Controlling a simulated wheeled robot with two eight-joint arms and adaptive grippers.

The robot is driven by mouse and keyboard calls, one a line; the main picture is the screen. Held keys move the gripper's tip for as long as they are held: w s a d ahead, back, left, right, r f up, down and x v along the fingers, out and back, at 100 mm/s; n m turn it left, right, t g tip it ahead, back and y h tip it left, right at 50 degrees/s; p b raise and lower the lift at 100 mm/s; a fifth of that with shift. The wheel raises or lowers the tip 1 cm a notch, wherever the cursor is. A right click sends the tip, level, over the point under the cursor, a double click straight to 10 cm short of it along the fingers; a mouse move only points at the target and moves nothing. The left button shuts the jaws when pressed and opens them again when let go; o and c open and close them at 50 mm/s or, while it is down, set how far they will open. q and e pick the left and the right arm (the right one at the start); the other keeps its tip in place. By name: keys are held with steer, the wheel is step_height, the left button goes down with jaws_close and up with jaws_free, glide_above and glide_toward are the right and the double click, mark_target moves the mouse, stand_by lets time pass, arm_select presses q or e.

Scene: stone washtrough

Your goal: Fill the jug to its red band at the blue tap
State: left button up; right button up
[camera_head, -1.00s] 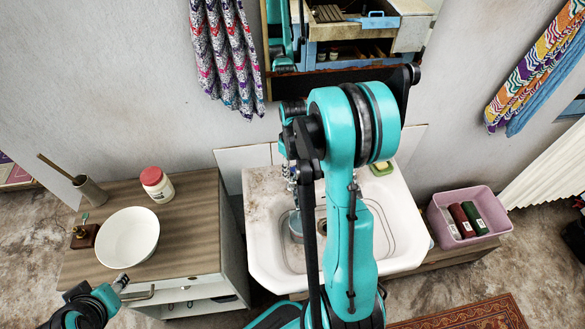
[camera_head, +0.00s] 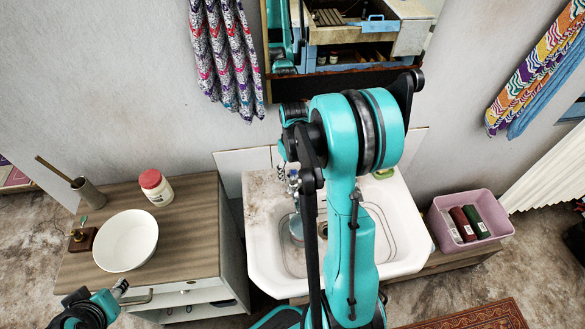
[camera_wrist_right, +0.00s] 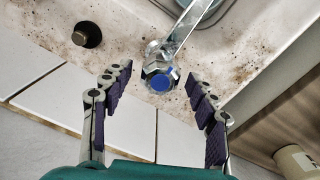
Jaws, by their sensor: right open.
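The blue tap's round knob (camera_wrist_right: 160,81) sits between the spread fingers of my right gripper (camera_wrist_right: 156,76) in the right wrist view, with gaps on both sides. The metal spout (camera_wrist_right: 182,35) leads away from it over the basin. In the head view the metal tap (camera_head: 294,182) shows at the left of the white washbasin (camera_head: 262,262). A grey-blue vessel (camera_head: 296,228), likely the jug, stands in the basin beneath it, partly hidden by my right arm; its red band and water level cannot be seen. My left gripper (camera_head: 121,286) is at lower left, too small to read.
A pink crate (camera_head: 440,226) with bottles stands right of the basin. A dark round knob (camera_wrist_right: 87,34) is near the tap.

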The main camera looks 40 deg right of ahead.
step_height(320, 180, up, 12)
stand_by(0.4)
